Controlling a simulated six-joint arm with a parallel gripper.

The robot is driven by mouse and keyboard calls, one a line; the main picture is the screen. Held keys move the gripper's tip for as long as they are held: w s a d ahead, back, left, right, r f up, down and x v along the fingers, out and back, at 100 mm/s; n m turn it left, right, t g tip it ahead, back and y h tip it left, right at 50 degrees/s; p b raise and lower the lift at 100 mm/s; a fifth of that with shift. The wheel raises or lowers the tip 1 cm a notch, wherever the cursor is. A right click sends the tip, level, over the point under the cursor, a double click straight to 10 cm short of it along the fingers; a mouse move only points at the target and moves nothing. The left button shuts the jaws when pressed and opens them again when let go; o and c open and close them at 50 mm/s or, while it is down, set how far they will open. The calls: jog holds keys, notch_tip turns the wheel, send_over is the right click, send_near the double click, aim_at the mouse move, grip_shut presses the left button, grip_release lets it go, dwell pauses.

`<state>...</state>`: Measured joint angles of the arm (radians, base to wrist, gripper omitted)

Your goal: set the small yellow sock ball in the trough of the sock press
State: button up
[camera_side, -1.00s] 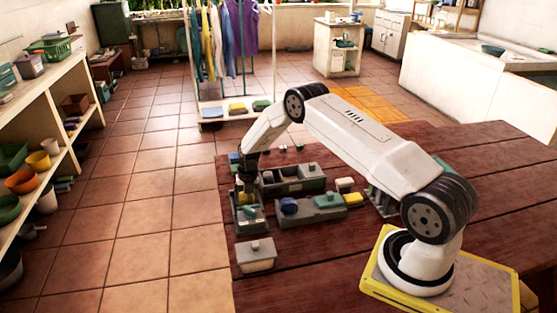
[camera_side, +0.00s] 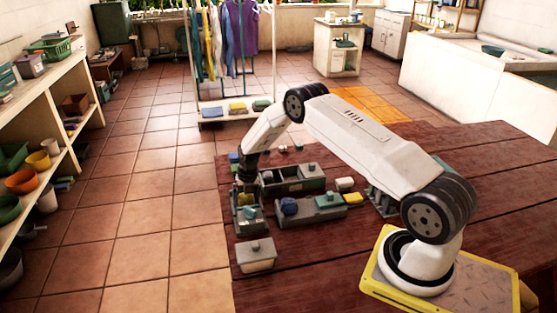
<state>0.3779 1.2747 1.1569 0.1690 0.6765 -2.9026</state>
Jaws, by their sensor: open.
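The small yellow sock ball (camera_side: 246,198) sits in the back part of a grey-green open box (camera_side: 238,226) at the left edge of the table. This box appears to be the sock press, though its details are small. A teal block (camera_side: 250,213) sits in front of the ball. My gripper (camera_side: 246,182) is open, pointing down just above the ball. The fingertips are dark and small, and any gap to the ball is hard to judge.
A grey box (camera_side: 293,185) with knobbed parts and a tray with a blue ball (camera_side: 289,205) stand close on the right. A lidded pale box (camera_side: 256,257) stands in front. A yellow block (camera_side: 353,199) lies farther right.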

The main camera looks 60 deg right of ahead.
jog(key=shift+s+d+r, duration=0.15)
jog(key=shift+r, duration=1.8)
jog(key=shift+s+d+r, duration=0.15)
jog(key=shift+r, duration=1.8)
jog(key=shift+s+a+r+m, duration=0.1)
jog(key=shift+a+r+m, duration=0.25)
jog(key=shift+r+m, duration=0.05)
jog(key=s+a+r+m, duration=0.8)
jog(key=a+r+m, duration=0.2)
jog(key=a+m, duration=0.15)
jog(key=s+a+r+m, duration=0.2)
jog(key=s+a+m, duration=0.1)
jog(key=s+m, duration=0.4)
jog(key=s+a+r+m+t+h, duration=0.1)
jog(key=s+a+m, duration=0.3)
jog(key=s+m, duration=0.4)
jog(key=shift+s+a+r+t, duration=0.3)
jog(key=shift+s+r, duration=0.2)
jog(key=shift+s, duration=0.1)
